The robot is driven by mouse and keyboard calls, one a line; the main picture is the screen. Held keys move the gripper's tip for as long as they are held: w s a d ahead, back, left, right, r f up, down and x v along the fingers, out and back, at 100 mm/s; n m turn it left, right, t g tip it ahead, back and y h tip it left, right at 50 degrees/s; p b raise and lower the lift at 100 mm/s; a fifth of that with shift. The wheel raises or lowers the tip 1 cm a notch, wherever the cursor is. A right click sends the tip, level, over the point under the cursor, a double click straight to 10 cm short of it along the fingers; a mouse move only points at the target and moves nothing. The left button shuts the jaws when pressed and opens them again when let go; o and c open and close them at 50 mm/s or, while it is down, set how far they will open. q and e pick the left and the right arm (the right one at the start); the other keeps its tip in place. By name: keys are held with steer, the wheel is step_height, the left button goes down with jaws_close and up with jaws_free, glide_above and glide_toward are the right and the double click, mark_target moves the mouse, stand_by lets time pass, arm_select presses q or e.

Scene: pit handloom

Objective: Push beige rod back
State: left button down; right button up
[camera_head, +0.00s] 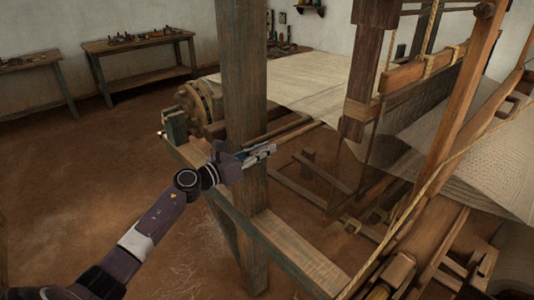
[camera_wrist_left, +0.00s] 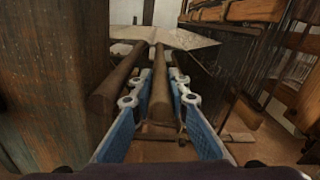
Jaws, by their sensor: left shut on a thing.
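The beige rod (camera_wrist_left: 160,88) runs between the two blue fingers of my left gripper (camera_wrist_left: 154,78) in the left wrist view, pointing away toward the cloth. In the head view my left gripper (camera_head: 268,150) reaches in front of the thick wooden post, shut on the rod at its near end. The rod (camera_head: 304,131) shows beyond the fingertips, slanting up to the right. A darker brown rod (camera_wrist_left: 120,78) lies beside it on the left, outside the fingers. My right gripper is not in either view.
The thick upright post (camera_head: 243,80) stands close to my left gripper. A loom side beam (camera_head: 290,250) runs below. Pale cloth (camera_head: 310,82) stretches behind, and a toothed wheel (camera_head: 198,103) is at the left. The floor at left is clear up to the workbench (camera_head: 140,45).

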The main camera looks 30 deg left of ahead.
arm_select(q)
steer(key=c, duration=2)
jaws_free()
steer(key=shift+a+r, duration=0.1)
steer(key=shift+a, duration=0.2)
steer(key=shift+o, duration=0.8)
steer(key=shift+r, duration=0.1)
